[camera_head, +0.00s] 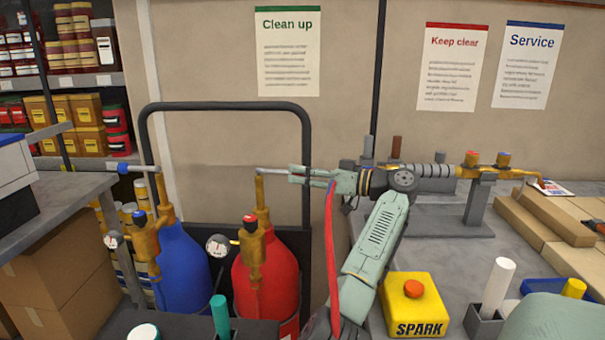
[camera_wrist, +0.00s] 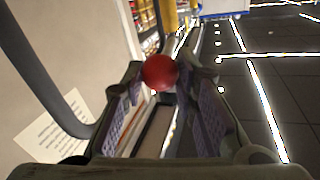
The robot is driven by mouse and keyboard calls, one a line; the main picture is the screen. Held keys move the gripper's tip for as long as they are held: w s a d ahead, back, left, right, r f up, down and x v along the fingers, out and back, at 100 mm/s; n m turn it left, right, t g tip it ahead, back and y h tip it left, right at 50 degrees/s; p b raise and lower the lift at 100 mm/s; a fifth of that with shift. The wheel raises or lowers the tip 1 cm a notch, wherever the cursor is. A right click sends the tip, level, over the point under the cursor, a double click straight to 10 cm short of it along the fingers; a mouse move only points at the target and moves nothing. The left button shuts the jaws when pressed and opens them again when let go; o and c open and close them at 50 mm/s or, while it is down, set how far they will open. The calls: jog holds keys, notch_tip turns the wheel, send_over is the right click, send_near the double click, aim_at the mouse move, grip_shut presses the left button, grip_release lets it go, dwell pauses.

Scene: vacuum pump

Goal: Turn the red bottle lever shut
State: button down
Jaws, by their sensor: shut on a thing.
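The red bottle (camera_head: 266,278) stands upright in front of the black hoop frame, with a brass valve on top. Its lever (camera_head: 272,171) is a grey rod that runs level to the right from the valve top. My gripper (camera_head: 298,175) reaches it from the right and is shut on its outer end. In the wrist view a round red knob (camera_wrist: 160,72) sits between the fingertips of my gripper (camera_wrist: 160,90). The fingers hide that end of the lever in the head view. The knob hides the rod in the wrist view.
The blue bottle (camera_head: 183,268) stands to the left, its lever (camera_head: 135,168) pointing left. The black hoop frame (camera_head: 225,105) rises behind both bottles.

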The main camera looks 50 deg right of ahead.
jog(key=shift+f, duration=0.15)
jog(key=c, duration=1.3)
grip_release()
jog(key=shift+r, duration=0.25)
notch_tip(320, 180, up, 10)
jog(key=shift+f, duration=0.15)
